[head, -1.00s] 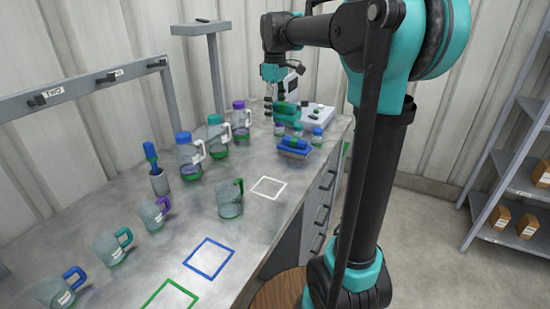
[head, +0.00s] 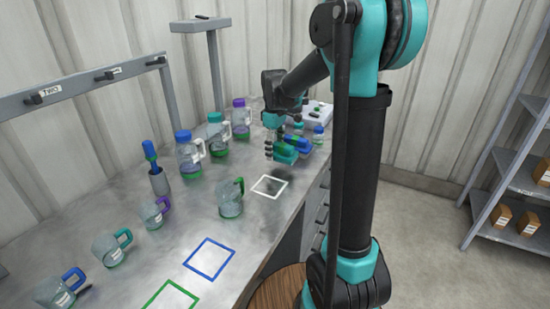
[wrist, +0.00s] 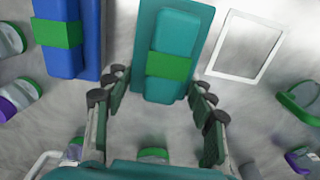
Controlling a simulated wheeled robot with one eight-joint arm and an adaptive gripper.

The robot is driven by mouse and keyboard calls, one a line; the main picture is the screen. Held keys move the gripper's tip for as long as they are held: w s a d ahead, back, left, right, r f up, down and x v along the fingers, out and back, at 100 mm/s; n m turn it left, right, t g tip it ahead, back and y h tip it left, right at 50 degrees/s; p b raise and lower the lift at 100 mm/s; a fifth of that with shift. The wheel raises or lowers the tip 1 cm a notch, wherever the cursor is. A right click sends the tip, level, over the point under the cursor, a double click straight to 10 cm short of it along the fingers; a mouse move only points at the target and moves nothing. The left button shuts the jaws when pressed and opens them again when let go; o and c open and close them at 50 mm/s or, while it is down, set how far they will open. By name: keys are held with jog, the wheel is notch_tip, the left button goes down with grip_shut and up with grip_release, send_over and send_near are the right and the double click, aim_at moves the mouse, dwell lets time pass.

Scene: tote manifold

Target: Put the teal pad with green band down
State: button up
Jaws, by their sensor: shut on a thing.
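The teal pad with green band (head: 286,155) is in my gripper (head: 279,143), which is shut on it above the bench. In the wrist view the same teal pad (wrist: 165,88) lies between the fingers of my gripper (wrist: 160,93), its green band facing the camera. A white square outline (head: 256,187) lies on the bench in front of the pad; the wrist view shows this outline (wrist: 214,45) just right of the pad. Whether the pad touches the bench is hard to tell.
A blue pad with green band (wrist: 60,50) lies close left of the teal pad in the wrist view. A green-handled mug (head: 230,198) stands near the white outline. Several bottles, including a blue-capped one (head: 187,158), line the back. Blue (head: 209,258) and green outlines (head: 168,300) are clear.

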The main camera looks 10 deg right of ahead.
aim_at(275, 157)
jog(key=shift+f, duration=1.8)
jog(key=shift+f, duration=0.1)
jog(key=o, duration=1.6)
jog(key=shift+c, duration=0.2)
notch_tip(275, 157, up, 12)
jog(key=shift+r, duration=0.15)
jog(key=shift+s, duration=0.1)
